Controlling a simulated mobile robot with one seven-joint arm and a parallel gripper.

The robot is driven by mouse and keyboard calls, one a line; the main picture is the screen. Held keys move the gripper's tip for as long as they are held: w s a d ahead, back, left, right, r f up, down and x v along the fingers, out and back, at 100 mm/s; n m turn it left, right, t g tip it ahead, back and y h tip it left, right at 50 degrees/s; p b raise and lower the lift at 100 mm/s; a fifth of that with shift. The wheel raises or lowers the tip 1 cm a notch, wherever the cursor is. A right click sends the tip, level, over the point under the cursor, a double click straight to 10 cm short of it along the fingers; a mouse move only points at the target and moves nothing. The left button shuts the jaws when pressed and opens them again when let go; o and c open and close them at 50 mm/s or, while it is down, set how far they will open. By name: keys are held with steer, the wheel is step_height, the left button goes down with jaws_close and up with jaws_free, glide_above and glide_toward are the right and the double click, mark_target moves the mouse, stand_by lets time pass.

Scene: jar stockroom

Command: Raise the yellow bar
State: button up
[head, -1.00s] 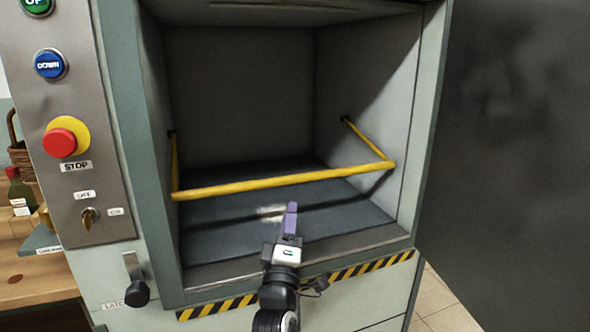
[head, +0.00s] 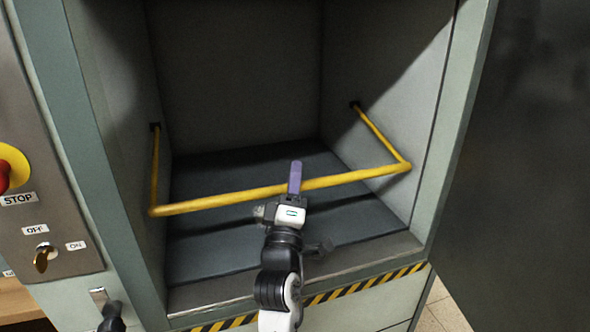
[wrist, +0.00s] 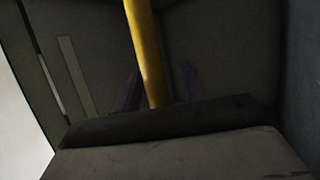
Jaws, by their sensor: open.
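The yellow bar (head: 225,200) is a U-shaped rail inside the open cabinet. Its two side arms run back to the side walls, and its front stretch lies low across the opening, above the dark floor. My gripper (head: 295,178) is at the middle of the front stretch and overlaps it in the head view. In the wrist view the bar (wrist: 146,50) runs between the two dark fingers (wrist: 158,85) of my open gripper. Whether either finger touches the bar cannot be told.
The cabinet floor (head: 240,240) is bare. Walls close in on both sides, and a striped sill (head: 375,287) edges the front. A control panel with a red stop button (head: 5,175) and key switch (head: 45,257) is at left. A dark open door (head: 520,150) stands at right.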

steer(key=shift+r, duration=0.1)
steer(key=shift+s, duration=0.1)
jaws_close()
